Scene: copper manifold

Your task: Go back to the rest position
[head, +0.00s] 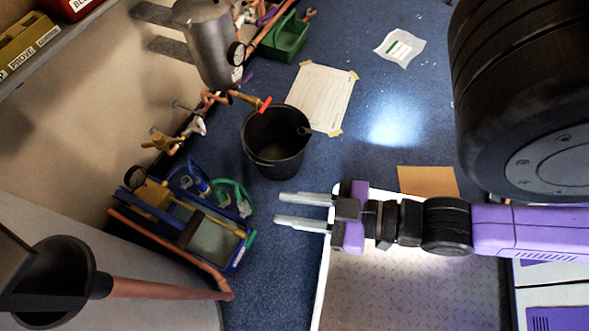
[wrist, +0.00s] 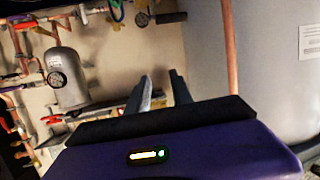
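My gripper (head: 290,210) is at the centre of the head view, pointing left, with its two grey fingers apart and nothing between them. It hangs beside the metal-plated platform's left edge, to the right of the blue tool tray. In the wrist view my gripper (wrist: 160,88) shows both fingers spread and empty, pointing toward the wall and the copper pipework. My purple and black arm stretches to the right in the head view.
A black bucket (head: 275,150) stands on the blue floor above my gripper. A blue tray (head: 205,235) with tools lies left. A grey tank (head: 208,45) with a gauge and copper pipes lines the wall. A green tray (head: 287,38) lies behind. Open floor (head: 375,150) lies right of the bucket.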

